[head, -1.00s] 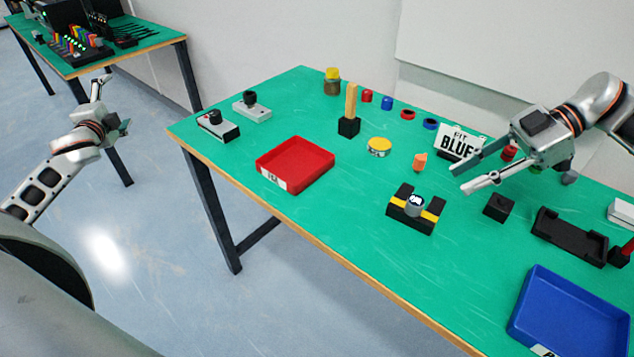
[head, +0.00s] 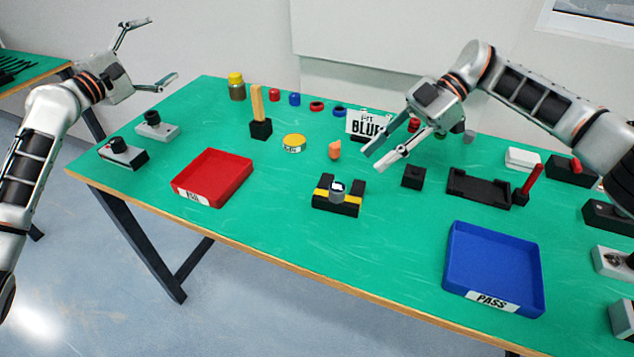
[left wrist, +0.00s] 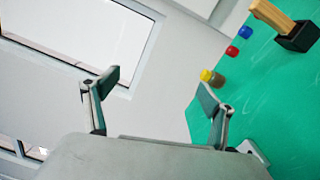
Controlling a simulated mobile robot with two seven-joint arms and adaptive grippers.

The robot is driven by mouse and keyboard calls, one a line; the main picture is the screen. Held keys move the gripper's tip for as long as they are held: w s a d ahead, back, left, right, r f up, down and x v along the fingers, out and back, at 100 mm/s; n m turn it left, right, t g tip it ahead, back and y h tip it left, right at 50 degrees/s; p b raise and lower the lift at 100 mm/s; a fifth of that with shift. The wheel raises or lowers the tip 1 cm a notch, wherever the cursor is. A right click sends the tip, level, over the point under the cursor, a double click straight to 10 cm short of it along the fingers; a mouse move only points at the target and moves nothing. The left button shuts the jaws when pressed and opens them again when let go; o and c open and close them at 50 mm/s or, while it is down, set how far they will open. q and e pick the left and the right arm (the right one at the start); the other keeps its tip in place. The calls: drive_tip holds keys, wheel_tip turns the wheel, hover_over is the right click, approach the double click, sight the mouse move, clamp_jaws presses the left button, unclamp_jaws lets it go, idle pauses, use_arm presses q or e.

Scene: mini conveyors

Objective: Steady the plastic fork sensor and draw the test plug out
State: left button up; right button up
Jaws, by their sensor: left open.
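The likely plastic fork sensor (head: 325,204) is a black block with yellow bands, lying on the green table near its front edge in the head view. A grey round plug (head: 337,194) with a white top sits upright in its middle. My right gripper (head: 374,160) is open and empty, above the table behind and right of the sensor, not touching it. My left gripper (head: 162,50) is open and empty, high beyond the table's back left corner in the head view. The left wrist view shows its spread fingers (left wrist: 155,90) with nothing between them. The sensor is outside that view.
A red tray (head: 242,182) is left of the sensor and a blue PASS tray (head: 452,262) is to its right.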

sight(353, 193)
use_arm(q)
drive_tip(key=d+r+n+g+h, duration=0.1)
drive_tip(key=d+r+n+h, duration=0.4)
drive_tip(key=d+r, duration=0.55)
drive_tip(key=s+d+f+g+h, duration=0.2)
drive_tip(key=d, duration=0.5)
drive_tip(key=s+d+f+g+h, duration=0.1)
drive_tip(key=d+f+g+h, duration=0.15)
drive_tip(key=d, duration=0.45)
drive_tip(key=s+d+f+m+g, duration=0.1)
drive_tip(key=s+d+f+g, duration=0.2)
drive_tip(key=f, duration=0.6)
drive_tip(key=s+d+f+m+g+y, duration=0.1)
drive_tip(key=s+d+f+g, duration=0.3)
drive_tip(key=s+d+f, duration=0.3)
drive_tip(key=s+d+f+g+y, duration=0.1)
drive_tip(key=s+d+f+g, duration=0.3)
drive_tip(key=f, duration=0.7)
drive_tip(key=shift+s+d+m+y, duration=0.25)
drive_tip(key=shift+s+d+m, duration=0.15)
drive_tip(key=shift+s+d, duration=0.7)
drive_tip(key=shift+x, duration=3.8)
drive_tip(key=c, duration=1.4)
